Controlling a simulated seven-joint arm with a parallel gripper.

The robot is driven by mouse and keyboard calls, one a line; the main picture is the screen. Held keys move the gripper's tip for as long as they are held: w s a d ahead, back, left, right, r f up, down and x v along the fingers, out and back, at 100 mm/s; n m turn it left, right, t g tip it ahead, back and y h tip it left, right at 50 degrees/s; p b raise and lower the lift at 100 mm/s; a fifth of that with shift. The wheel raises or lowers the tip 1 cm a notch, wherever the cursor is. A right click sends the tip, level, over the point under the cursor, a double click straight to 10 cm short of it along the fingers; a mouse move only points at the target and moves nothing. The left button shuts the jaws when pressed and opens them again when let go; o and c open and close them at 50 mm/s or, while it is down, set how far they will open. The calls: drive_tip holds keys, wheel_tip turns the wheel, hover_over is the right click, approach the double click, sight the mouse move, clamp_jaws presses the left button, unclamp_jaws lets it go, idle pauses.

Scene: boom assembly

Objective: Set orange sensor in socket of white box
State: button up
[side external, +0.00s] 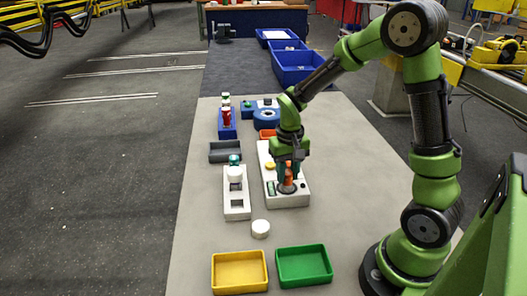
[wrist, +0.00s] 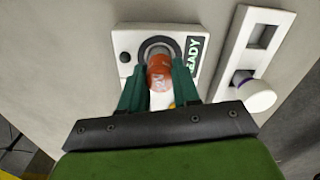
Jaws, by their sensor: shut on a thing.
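The orange sensor (side external: 288,178) is upright between the fingers of my gripper (side external: 288,172). The wrist view shows the sensor (wrist: 160,72) between the green fingertips of my gripper (wrist: 159,82), which is shut on it. The white box (side external: 292,200) lies under my gripper. A dark round socket ring (wrist: 150,43) on the white box (wrist: 128,67) surrounds the sensor's lower end in the wrist view. I cannot tell how deep the sensor sits in it. Lettering reading "EADY" shows beside the ring.
A narrow white holder (side external: 237,207) with a white cap stands left of the box. A loose white cylinder (side external: 260,228) lies in front. Yellow (side external: 239,272) and green (side external: 303,265) trays stand at the near edge. A grey tray (side external: 224,152) and blue holders are farther back.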

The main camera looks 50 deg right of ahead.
drive_tip(key=shift+f, duration=0.35)
drive_tip(key=o, duration=1.1)
drive_tip(key=shift+r, duration=0.1)
drive_tip(key=shift+r, duration=3.45)
